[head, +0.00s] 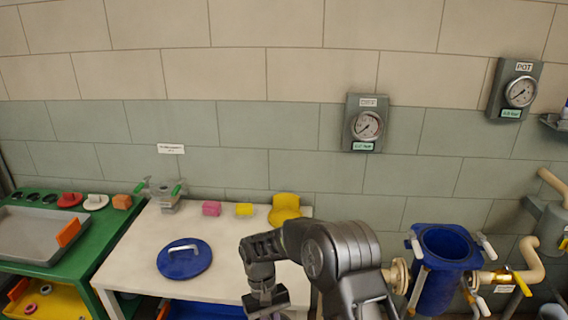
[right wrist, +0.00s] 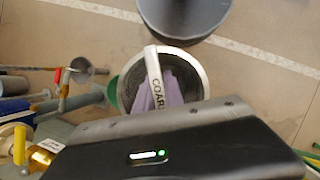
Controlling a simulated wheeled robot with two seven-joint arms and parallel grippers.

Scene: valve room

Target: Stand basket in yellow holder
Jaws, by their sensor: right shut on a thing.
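The basket (right wrist: 190,68) shows in the right wrist view as a round, pale-rimmed strainer with dark mesh walls. A purple cloth-like thing (right wrist: 165,92) lies inside it. A pale handle marked "COAR…" crosses its mouth and runs down behind my gripper body. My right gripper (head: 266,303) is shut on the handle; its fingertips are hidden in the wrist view. In the head view it points down at the front edge of the white table, and the basket is not clearly visible there. A yellow holder (head: 284,207) stands at the table's back right, beyond my right arm. My left gripper is out of view.
An open blue pot (head: 445,250) with pipes stands right. A green bench (head: 85,250) is left. A grey bucket (right wrist: 185,18) stands on the floor.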

